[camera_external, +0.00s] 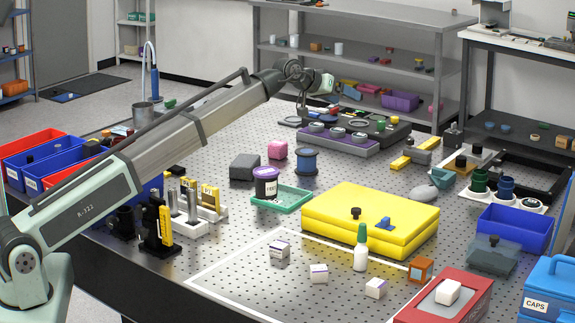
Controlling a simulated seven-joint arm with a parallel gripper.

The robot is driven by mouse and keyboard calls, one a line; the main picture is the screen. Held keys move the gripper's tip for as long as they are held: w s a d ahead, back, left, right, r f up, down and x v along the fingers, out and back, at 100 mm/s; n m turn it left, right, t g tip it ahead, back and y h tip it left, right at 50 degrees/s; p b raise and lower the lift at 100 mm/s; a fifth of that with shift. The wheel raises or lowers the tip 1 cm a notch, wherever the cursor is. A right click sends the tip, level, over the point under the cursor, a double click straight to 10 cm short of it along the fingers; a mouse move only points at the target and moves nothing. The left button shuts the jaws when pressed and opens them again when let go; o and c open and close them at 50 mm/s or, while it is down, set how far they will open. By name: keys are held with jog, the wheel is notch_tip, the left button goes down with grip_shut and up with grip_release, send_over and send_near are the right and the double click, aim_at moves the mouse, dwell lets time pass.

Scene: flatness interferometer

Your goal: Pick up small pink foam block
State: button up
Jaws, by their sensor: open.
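A small pink foam block (278,149) sits on the perforated table top, between a dark grey block and a blue spool. It stands upright and nothing touches it from above. My gripper (304,104) is at the far end of my arm, above the back of the table. It is up and behind the pink block, clear of it. The fingers are small and partly lost against the dark background; the jaws are open and nothing shows between them.
The dark grey block (244,167) is left of the pink block and the blue spool (306,161) right of it. A purple tray (340,145) with round parts lies behind. A green tray (284,203) and yellow case (370,212) are in front.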

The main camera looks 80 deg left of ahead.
jog(key=s+a+f+g, duration=0.45)
jog(key=s+a, duration=0.25)
jog(key=a, duration=0.2)
jog(key=n+g+h, duration=0.1)
jog(key=g, duration=0.3)
send_near(277, 143)
jog(key=x, duration=0.6)
jog(key=shift+a, duration=0.25)
jog(key=shift+d+x, duration=0.15)
jog(key=shift+x, duration=1.15)
jog(key=shift+d+x, duration=0.15)
jog(key=shift+x, duration=1.15)
jog(key=shift+f, duration=0.1)
jog(key=shift+c, duration=0.4)
jog(key=c, duration=1)
jog(key=shift+o, duration=0.2)
